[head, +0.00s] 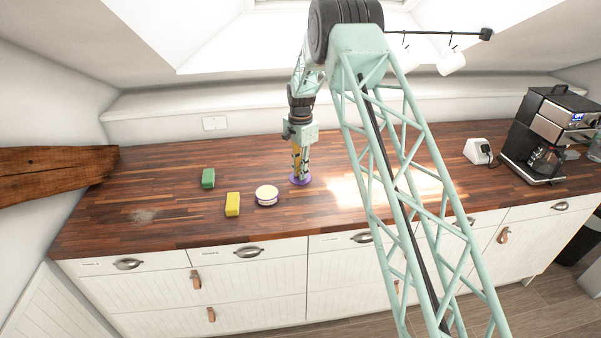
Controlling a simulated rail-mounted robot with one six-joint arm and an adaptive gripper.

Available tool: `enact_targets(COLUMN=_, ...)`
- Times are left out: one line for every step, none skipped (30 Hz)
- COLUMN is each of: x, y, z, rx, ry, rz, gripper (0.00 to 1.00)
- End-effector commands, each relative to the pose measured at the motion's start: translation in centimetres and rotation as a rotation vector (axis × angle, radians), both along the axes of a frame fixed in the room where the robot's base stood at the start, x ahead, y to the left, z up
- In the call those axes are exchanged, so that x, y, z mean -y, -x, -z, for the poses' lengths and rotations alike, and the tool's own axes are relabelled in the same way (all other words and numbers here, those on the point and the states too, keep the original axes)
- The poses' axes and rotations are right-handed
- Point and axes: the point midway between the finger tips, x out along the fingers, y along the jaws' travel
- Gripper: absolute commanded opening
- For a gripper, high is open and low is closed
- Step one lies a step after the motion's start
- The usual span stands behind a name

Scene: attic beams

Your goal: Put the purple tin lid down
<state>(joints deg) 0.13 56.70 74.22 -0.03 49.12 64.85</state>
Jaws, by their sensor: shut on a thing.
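The purple tin lid (301,181) is a flat round disc at the wooden countertop, right of a round tin. My gripper (300,174) points straight down and is shut on the lid. The lid looks level and is at or very near the counter surface; I cannot tell whether it touches. The tin (266,195) has a pale cream top and a purple band, and stands on the counter just left of the lid, apart from it.
A yellow block (232,204) and a green block (208,178) stand left of the tin. A coffee machine (550,135) and a white socket box (478,151) are at the far right. The counter (140,180) is clear at left. My arm hides part of the counter right of the lid.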

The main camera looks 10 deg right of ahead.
Motion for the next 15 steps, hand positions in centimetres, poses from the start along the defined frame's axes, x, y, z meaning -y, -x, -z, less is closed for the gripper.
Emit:
enact_targets(x=0.0, y=0.0, z=0.04, rx=0.0, ry=0.0, rz=0.0, gripper=0.14)
enact_targets(x=0.0, y=0.0, z=0.03, rx=0.0, ry=0.0, rz=0.0, gripper=0.17)
enact_targets(x=0.0, y=0.01, z=0.03, rx=0.0, ry=0.0, rz=0.0, gripper=0.21)
enact_targets(x=0.0, y=0.01, z=0.03, rx=0.0, ry=0.0, rz=0.0, gripper=0.23)
enact_targets(x=0.0, y=0.01, z=0.03, rx=0.0, ry=0.0, rz=0.0, gripper=0.26)
enact_targets(x=0.0, y=0.01, z=0.04, rx=0.0, ry=0.0, rz=0.0, gripper=0.26)
enact_targets(x=0.0, y=0.01, z=0.04, rx=0.0, ry=0.0, rz=0.0, gripper=0.26)
enact_targets(x=0.01, y=0.02, z=0.05, rx=0.0, ry=0.0, rz=0.0, gripper=0.26)
enact_targets(x=0.0, y=0.02, z=0.06, rx=0.0, ry=0.0, rz=0.0, gripper=0.26)
enact_targets(x=0.0, y=0.02, z=0.06, rx=-0.001, ry=0.0, rz=0.0, gripper=0.26)
enact_targets(x=0.0, y=0.02, z=0.07, rx=-0.001, ry=0.0, rz=0.0, gripper=0.26)
enact_targets(x=0.0, y=0.03, z=0.07, rx=-0.001, ry=0.0, rz=0.0, gripper=0.26)
enact_targets(x=0.0, y=0.03, z=0.06, rx=-0.001, ry=0.0, rz=0.0, gripper=0.26)
enact_targets(x=0.0, y=0.03, z=0.04, rx=-0.001, ry=0.0, rz=0.0, gripper=0.26)
enact_targets(x=0.0, y=0.03, z=0.0, rx=-0.001, ry=0.0, rz=0.0, gripper=0.26)
